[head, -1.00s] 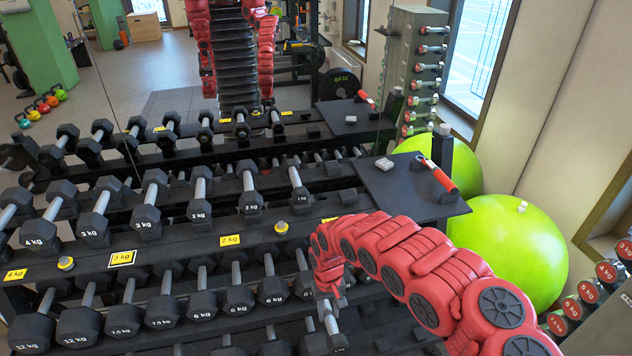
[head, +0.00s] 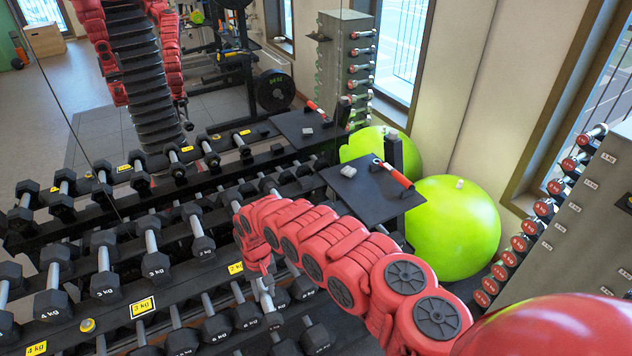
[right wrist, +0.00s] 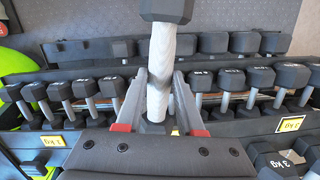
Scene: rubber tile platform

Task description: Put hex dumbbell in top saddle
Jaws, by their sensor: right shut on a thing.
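My right gripper (head: 264,284) is shut on the handle of a hex dumbbell (head: 268,302) in front of the rack. In the right wrist view the gripper (right wrist: 158,108) has its fingers on either side of the grey handle, and the dumbbell (right wrist: 160,65) points away with one dark hex head at the top. The rack's top tier (head: 170,290) carries a row of hex dumbbells. The held dumbbell and my arm hide part of this row, so I cannot tell which saddle is empty. My left gripper is not in view.
Dumbbells (head: 215,328) fill the lower tier near my gripper. A dark side shelf (head: 365,190) holds a red-and-black roller (head: 392,174). Green balls (head: 455,230) stand right of the rack. A mirror behind repeats the scene.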

